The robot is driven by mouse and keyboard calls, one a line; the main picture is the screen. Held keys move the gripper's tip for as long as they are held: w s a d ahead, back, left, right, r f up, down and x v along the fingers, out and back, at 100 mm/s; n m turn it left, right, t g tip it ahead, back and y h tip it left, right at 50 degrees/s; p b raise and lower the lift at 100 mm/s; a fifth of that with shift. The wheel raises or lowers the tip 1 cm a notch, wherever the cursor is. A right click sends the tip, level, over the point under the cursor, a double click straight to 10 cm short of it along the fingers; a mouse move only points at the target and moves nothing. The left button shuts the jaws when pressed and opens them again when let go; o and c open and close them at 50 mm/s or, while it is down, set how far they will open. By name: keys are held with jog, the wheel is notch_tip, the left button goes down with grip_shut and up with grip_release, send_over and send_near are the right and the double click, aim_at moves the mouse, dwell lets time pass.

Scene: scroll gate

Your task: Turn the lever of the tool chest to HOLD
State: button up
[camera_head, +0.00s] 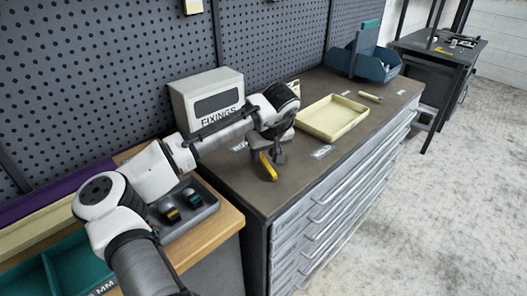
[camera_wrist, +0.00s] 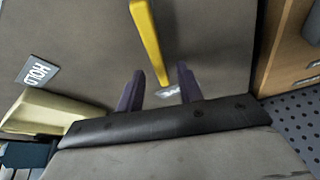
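The yellow lever (camera_head: 267,167) lies over the dark top of the tool chest (camera_head: 295,187). It also shows in the wrist view (camera_wrist: 148,35), running from the top edge down to between my two fingers. My gripper (camera_head: 275,153) is above the chest top beside the lever. In the wrist view its dark fingers (camera_wrist: 160,72) stand apart, with the lever's end in the gap; I cannot tell whether either touches it. The HOLD label (camera_wrist: 37,72) is to the left in the wrist view, near the cream tray. Another label (camera_wrist: 171,93) is partly hidden and unreadable. The lever's pivot is not clear.
The cream tray (camera_head: 333,119) and a small handled tool (camera_head: 371,97) lie farther back on the chest. A FIXINGS box (camera_head: 208,97) stands by the pegboard. A blue bin (camera_head: 362,62) is at the far end. A wooden bench (camera_head: 213,237) adjoins at left.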

jog(key=shift+w+a+f, duration=0.15)
jog(key=shift+w+f, duration=0.1)
jog(key=shift+f, duration=0.35)
grip_shut()
